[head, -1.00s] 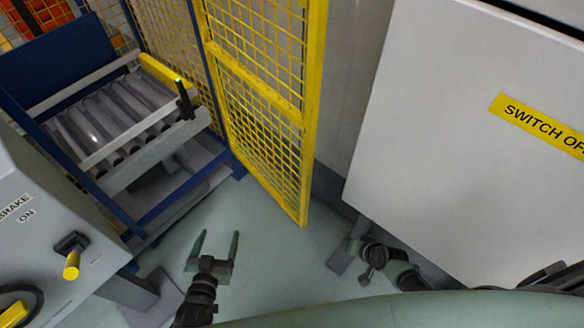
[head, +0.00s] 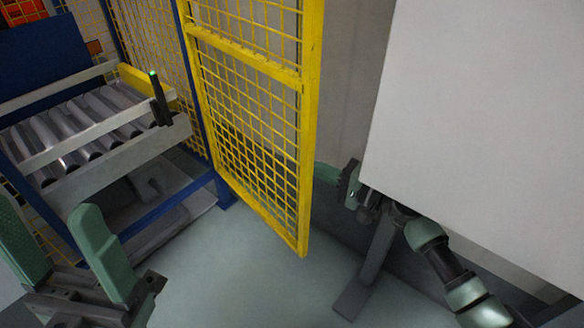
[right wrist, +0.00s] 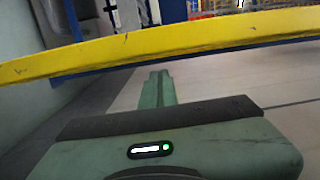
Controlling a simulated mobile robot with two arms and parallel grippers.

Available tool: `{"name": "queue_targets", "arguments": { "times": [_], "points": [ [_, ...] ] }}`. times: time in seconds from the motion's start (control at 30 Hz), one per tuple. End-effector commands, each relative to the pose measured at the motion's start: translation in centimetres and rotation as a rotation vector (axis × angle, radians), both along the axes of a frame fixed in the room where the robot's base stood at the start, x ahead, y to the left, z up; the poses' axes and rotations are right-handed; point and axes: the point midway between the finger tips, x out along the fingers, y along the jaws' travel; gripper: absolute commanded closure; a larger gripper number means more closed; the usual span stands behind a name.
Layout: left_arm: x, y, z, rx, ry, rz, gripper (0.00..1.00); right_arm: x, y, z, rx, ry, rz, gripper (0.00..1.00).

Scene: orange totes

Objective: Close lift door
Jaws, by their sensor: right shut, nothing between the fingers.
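The lift door (head: 258,130) is a yellow-framed mesh panel, standing swung open from the blue lift frame (head: 212,160) in the head view. My right gripper (head: 328,173) is shut and empty, just right of the door's free edge and partly behind it. In the right wrist view the shut fingers (right wrist: 158,85) point at the yellow door bar (right wrist: 180,40), which crosses just ahead of them; I cannot tell whether they touch. My left gripper (head: 60,230) is open and empty at the lower left, in front of the roller conveyor.
A roller conveyor (head: 90,140) with a grey rail stands inside the lift at the left. A large grey cabinet (head: 480,110) fills the right side, close to my right arm. Clear floor (head: 240,275) lies below the door.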

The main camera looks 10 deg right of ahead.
Motion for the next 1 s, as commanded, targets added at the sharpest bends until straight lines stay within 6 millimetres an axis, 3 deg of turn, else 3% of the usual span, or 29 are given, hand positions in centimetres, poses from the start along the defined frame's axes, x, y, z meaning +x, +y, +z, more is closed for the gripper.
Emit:
{"name": "queue_targets", "arguments": {
  "times": [0.5, 1.0],
  "points": [
    [0.1, 0.0, -1.1, 0.001, 0.003, 0.000, 0.25, 6.1, 5.6, 0.0, 0.000, 0.000, -0.001, 1.00],
    [0.1, -0.1, -1.3, 0.002, 0.005, 0.000, 0.25, 7.1, 6.5, 0.0, -0.003, 0.002, -0.002, 1.00]
  ]
}}
